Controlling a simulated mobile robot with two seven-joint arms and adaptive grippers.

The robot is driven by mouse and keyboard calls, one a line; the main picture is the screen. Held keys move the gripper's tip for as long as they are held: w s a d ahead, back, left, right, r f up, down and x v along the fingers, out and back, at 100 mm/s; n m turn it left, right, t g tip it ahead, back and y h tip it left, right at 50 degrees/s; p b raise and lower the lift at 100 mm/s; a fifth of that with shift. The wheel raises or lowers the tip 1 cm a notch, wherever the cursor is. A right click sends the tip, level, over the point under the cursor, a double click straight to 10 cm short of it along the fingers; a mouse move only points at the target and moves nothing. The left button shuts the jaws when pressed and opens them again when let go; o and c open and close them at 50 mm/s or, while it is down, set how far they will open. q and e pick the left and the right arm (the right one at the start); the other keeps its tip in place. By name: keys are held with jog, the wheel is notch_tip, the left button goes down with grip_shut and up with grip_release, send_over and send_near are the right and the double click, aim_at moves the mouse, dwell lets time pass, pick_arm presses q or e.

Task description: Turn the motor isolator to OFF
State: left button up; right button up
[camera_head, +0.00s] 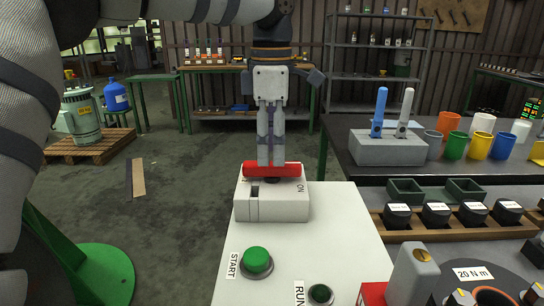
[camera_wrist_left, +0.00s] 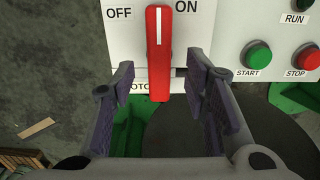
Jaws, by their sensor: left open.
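The motor isolator (camera_head: 272,206) is a pale box on the white panel with a red bar handle (camera_head: 258,171) on top. In the left wrist view the red handle (camera_wrist_left: 158,45) stands upright in the picture, its white line between the OFF label (camera_wrist_left: 118,12) and the ON label (camera_wrist_left: 187,6). My left gripper (camera_head: 271,162) is above the handle, pointing down. In the left wrist view its open fingers (camera_wrist_left: 160,82) lie on either side of the handle's lower end, with a visible gap on each side. The lettering below is partly hidden by the handle. My right gripper is not in view.
A green START button (camera_head: 256,261) and a RUN lamp (camera_head: 320,294) are nearer on the panel. The red STOP button (camera_wrist_left: 306,60) shows in the left wrist view. A dark table (camera_head: 342,127) with cups, levers and a wooden rack of dark knobs is to the right.

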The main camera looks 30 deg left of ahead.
aim_at(272, 163)
pick_arm(q)
jog(key=shift+f, duration=1.6)
jog(key=shift+c, duration=0.6)
grip_shut()
